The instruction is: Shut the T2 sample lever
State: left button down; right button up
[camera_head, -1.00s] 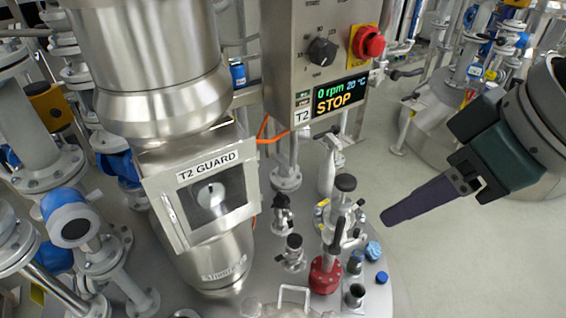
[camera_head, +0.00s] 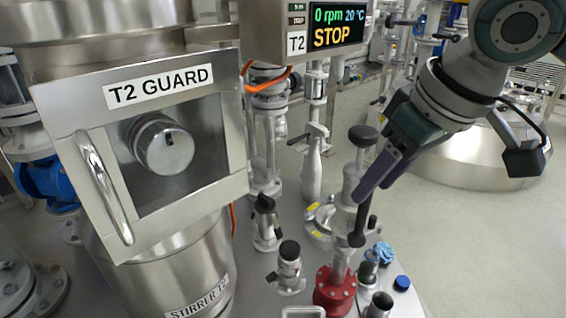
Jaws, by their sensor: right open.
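The sample valve with the red flanged base (camera_head: 335,292) stands at the lower middle of the vessel top. Its dark lever (camera_head: 358,239) sits above it on a short metal stem. The lever's upper part meets or passes behind my right gripper's fingers, so I cannot tell whether they touch. My right gripper (camera_head: 372,192) comes in from the upper right with its purple fingers pointing down and left. It is open, with its tips at the lever's upper part. My left gripper is not in view.
The T2 guard box (camera_head: 236,192) with its handle fills the left. The T2 control panel (camera_head: 338,26) reads STOP, 0 rpm. A black-knobbed valve (camera_head: 363,135) stands behind the lever. Small black-capped fittings (camera_head: 289,262) and blue caps (camera_head: 402,283) are close by. Open floor lies right.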

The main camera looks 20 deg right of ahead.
aim_at(357, 233)
jog(key=shift+b+x, duration=0.55)
jog(key=shift+x, duration=1.45)
grip_shut()
